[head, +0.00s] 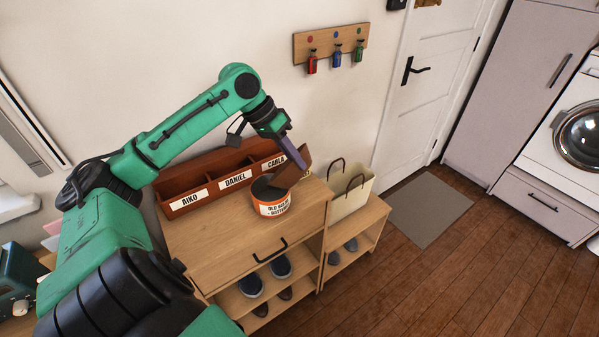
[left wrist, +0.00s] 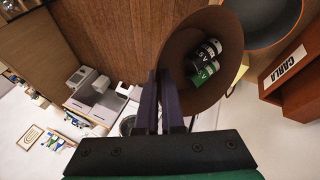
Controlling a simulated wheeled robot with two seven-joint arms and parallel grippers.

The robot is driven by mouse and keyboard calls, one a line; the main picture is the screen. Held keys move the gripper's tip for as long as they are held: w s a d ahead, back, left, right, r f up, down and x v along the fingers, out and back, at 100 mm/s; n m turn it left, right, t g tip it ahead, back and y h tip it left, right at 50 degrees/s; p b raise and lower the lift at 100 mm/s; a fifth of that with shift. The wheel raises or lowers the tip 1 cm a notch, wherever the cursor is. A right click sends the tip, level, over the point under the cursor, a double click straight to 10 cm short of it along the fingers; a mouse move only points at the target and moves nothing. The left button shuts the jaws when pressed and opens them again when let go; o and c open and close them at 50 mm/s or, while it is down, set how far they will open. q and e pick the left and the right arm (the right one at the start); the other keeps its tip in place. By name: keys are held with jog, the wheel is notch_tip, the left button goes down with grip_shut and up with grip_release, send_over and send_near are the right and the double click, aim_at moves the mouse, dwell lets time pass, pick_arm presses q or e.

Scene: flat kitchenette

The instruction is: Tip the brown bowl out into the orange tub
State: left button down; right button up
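The brown bowl (head: 291,174) is tilted above the orange tub (head: 272,208), which stands on the wooden cabinet and carries a label reading "OLD ... BATTERIES". My left gripper (head: 292,150) is shut on the bowl's wall; its two dark fingers (left wrist: 166,98) pinch the rim in the left wrist view. There the bowl (left wrist: 175,45) shows batteries (left wrist: 205,60) still lying inside it. The tub (left wrist: 289,37) is beside the bowl's mouth at the upper right, and the visible part of its dark inside looks empty. My right gripper is out of view.
A red-brown organizer (head: 205,182) labelled AIKO, DANIEL and CARLA stands behind the tub against the wall. A cream basket (head: 350,195) stands to the right on a lower bench. Shoes (head: 265,278) are on the shelf below. A key rack (head: 331,43) hangs above.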

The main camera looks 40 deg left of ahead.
pick_arm(q)
jog(key=a+h+b, duration=0.2)
jog(key=b, duration=0.1)
jog(key=shift+s+a+t+h, duration=0.2)
jog(key=shift+s+t+h, duration=0.1)
jog(key=shift+t, duration=0.1)
jog(key=s+a+r+n+t+h+p, duration=0.1)
jog(key=a+t+h+p, duration=0.1)
jog(key=a+h, duration=0.4)
jog(key=shift+s+a, duration=0.35)
jog(key=shift+a, duration=0.25)
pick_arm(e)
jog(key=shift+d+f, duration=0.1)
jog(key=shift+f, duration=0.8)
